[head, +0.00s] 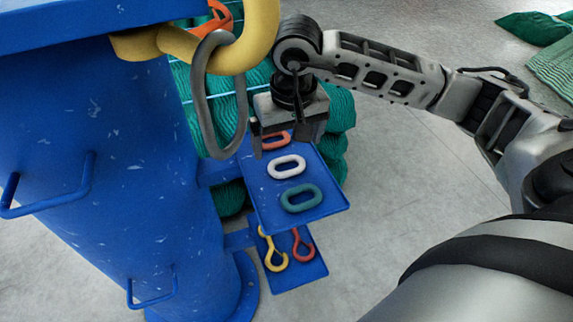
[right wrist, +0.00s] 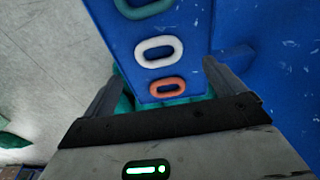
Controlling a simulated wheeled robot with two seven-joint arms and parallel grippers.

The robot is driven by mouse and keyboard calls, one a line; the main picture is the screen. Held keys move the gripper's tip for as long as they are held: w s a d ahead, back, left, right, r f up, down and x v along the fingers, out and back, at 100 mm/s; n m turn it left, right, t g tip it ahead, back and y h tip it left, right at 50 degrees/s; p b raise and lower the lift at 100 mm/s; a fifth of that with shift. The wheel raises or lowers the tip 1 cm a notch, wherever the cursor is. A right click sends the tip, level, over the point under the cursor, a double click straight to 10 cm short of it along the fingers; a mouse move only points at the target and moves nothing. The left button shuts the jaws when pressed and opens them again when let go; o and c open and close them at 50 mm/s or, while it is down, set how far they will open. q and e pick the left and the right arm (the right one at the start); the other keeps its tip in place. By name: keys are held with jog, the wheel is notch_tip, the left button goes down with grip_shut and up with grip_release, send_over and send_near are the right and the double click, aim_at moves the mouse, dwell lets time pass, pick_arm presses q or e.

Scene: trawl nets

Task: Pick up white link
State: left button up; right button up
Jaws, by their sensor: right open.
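The white link (head: 272,168) is an oval ring on an upper blue shelf (head: 255,200), between an orange-red link (head: 272,145) and a teal link (head: 284,202). My right gripper (head: 284,143) is open and empty above the shelf's far end, over the orange-red link and partly hiding it. In the right wrist view, the white link (right wrist: 159,63) lies flat, just beyond the orange-red link (right wrist: 153,88), which shows between the two fingers. The white link is unobstructed in both views. My left gripper is not in view.
A large blue post (head: 120,150) stands left of the shelf. A grey ring (head: 203,100) hangs from a thick yellow link (head: 262,40) close left of my gripper. A lower blue tray (head: 300,278) holds yellow and red hooks.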

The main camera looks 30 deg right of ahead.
aim_at(286, 168)
jog(key=shift+w+d+f, duration=0.1)
jog(key=shift+w+f, duration=0.1)
jog(key=shift+f, duration=1.4)
jog(key=shift+w+d+f, duration=0.1)
jog(key=shift+w+f, duration=0.1)
jog(key=shift+f, duration=1.35)
jog(key=shift+r, duration=0.1)
jog(key=c, duration=1.2)
